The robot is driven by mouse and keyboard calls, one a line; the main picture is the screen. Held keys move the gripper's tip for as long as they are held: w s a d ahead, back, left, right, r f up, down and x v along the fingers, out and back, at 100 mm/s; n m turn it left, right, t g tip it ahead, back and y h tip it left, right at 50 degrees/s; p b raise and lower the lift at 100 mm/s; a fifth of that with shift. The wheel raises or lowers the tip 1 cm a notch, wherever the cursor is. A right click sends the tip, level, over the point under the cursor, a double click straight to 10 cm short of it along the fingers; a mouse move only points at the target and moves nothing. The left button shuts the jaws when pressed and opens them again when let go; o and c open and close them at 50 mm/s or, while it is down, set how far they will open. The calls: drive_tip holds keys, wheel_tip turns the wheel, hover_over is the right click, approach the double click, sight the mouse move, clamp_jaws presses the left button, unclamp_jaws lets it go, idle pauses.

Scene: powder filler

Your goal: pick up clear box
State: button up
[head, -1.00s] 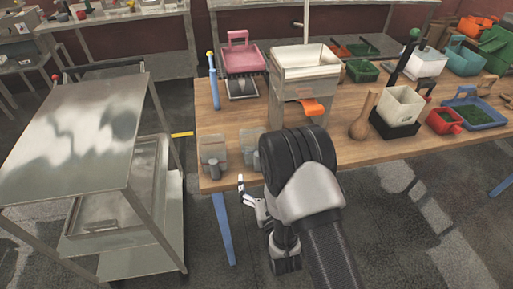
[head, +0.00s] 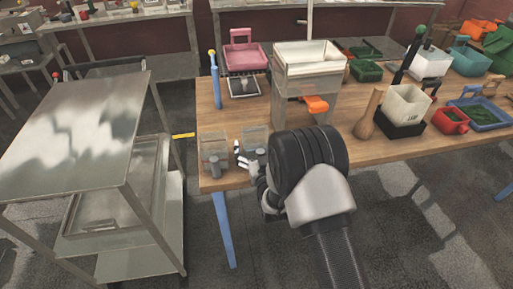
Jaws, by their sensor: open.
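Two small clear boxes stand side by side near the front left corner of the wooden table. The left clear box (head: 214,155) shows mostly unobstructed, with a grey part at its front. The right clear box (head: 256,138) is partly hidden by my gripper and arm. My gripper (head: 241,156) is open, its pale fingers at the table's front edge, between the two boxes in the picture. I cannot tell whether the fingers touch the right box.
A large clear-walled hopper with an orange part (head: 316,104) stands behind the right box. A wooden pestle-like tool (head: 369,118) stands right. A metal cart (head: 82,125) is left.

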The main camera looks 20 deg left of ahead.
drive_tip(key=shift+c, duration=0.4)
drive_tip(key=c, duration=1.2)
drive_tip(key=shift+r, duration=0.1)
